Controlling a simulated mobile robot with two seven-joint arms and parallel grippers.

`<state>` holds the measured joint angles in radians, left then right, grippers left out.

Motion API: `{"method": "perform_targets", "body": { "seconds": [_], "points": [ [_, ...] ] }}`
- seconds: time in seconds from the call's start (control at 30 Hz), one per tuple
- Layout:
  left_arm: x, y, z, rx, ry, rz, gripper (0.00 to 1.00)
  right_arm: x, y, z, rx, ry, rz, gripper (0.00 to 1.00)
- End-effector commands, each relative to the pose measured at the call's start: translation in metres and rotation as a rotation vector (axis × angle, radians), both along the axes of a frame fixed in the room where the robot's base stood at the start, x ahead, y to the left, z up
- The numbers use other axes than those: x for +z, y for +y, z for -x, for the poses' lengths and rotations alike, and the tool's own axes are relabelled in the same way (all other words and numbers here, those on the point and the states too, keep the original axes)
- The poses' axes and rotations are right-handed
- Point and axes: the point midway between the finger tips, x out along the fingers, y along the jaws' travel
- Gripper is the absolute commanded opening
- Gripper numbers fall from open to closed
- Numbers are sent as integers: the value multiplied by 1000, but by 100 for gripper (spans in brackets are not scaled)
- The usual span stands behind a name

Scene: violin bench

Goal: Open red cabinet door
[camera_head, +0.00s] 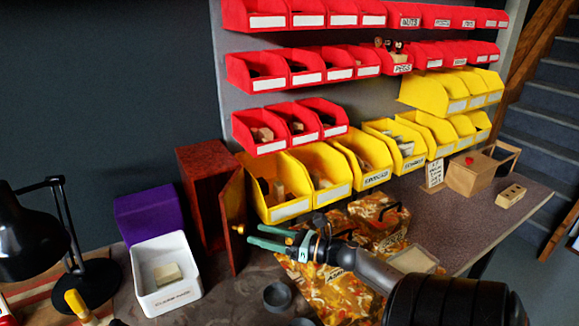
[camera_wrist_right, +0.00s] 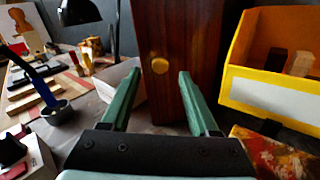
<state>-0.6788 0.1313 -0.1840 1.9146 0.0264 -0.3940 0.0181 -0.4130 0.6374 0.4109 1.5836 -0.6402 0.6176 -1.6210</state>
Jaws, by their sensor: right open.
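The red cabinet (camera_head: 200,160) is a narrow, dark red-brown wooden box at the back of the bench. Its door (camera_head: 232,207) stands out from the box at an angle, partly open. A round brass-yellow knob (camera_head: 238,229) is on the door's face. The right wrist view shows the door (camera_wrist_right: 190,45) upright ahead, with its knob (camera_wrist_right: 159,65). My right gripper (camera_head: 254,235), with green fingers, is open just right of the knob. In the right wrist view the gripper (camera_wrist_right: 159,78) has the knob between its fingertips in the picture, with nothing gripped. My left gripper is out of view.
Yellow bins (camera_head: 290,210) stand close right of the door. A white bin (camera_head: 165,298) and a purple box (camera_head: 143,214) stand left of the cabinet. A black lamp (camera_head: 90,280) is far left.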

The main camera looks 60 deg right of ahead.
Motion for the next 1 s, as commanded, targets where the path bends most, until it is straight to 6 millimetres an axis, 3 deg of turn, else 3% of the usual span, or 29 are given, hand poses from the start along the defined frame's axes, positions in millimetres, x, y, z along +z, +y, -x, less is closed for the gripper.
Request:
{"method": "perform_targets", "body": {
  "seconds": [0.2,0.4,1.0],
  "points": [
    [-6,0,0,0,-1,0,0,-2,-13,45,-2,4,0,61],
    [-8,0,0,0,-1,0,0,-1,-21,71,-2,1,0,61],
    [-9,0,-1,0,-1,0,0,0,-23,78,-1,1,0,60]
  ]
}}
